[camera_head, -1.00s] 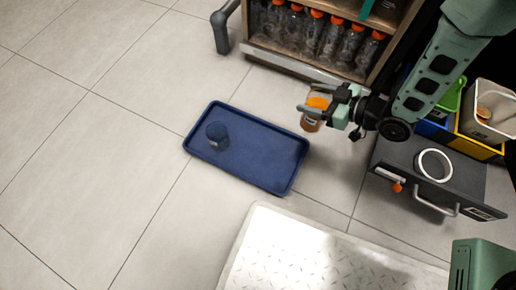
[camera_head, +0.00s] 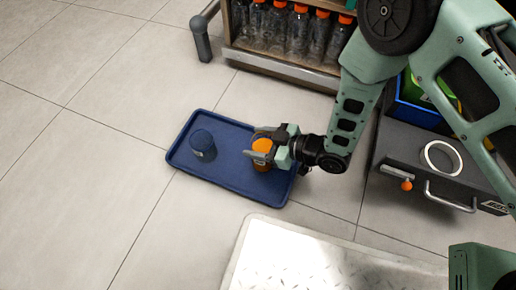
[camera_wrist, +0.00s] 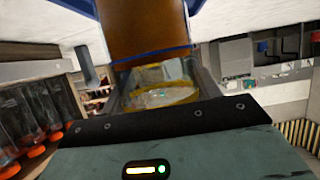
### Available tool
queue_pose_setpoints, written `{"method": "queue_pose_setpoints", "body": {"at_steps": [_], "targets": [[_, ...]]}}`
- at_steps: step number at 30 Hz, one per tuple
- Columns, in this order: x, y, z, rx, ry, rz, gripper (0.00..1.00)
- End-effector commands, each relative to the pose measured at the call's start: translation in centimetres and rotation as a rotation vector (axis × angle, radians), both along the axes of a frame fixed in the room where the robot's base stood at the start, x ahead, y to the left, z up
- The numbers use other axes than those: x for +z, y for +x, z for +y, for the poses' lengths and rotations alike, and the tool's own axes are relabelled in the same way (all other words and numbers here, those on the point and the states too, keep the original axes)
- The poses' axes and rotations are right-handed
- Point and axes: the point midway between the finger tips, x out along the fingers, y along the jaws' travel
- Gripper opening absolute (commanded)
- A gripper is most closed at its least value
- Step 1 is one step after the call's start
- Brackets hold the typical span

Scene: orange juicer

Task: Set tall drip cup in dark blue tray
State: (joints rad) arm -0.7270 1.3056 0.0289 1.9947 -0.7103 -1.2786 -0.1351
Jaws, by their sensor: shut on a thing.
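The tall drip cup (camera_head: 262,145) looks orange, and my gripper (camera_head: 264,154) is shut around it. It is over the right part of the dark blue tray (camera_head: 232,182); I cannot tell whether its base touches the tray. In the wrist view the cup (camera_wrist: 145,28) shows as a brown-orange body between the fingers, with a strip of the blue tray (camera_wrist: 80,8) beyond it. The fingers partly hide the cup in the head view.
A see-through dark cup (camera_head: 202,144) stands in the tray's left part. A shelf with orange-capped bottles (camera_head: 298,28) is behind. A grey drawer unit (camera_head: 425,160) with a white ring (camera_head: 441,158) is at right. A pale textured platform (camera_head: 310,262) lies in front.

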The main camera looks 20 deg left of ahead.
Motion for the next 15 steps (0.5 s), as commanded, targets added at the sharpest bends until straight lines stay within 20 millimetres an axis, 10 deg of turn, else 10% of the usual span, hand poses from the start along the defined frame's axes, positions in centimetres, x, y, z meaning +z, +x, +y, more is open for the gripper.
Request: {"method": "queue_pose_setpoints", "body": {"at_steps": [15], "targets": [[-2.8,0.0,0.0,0.0,0.001,0.001,0.09]]}}
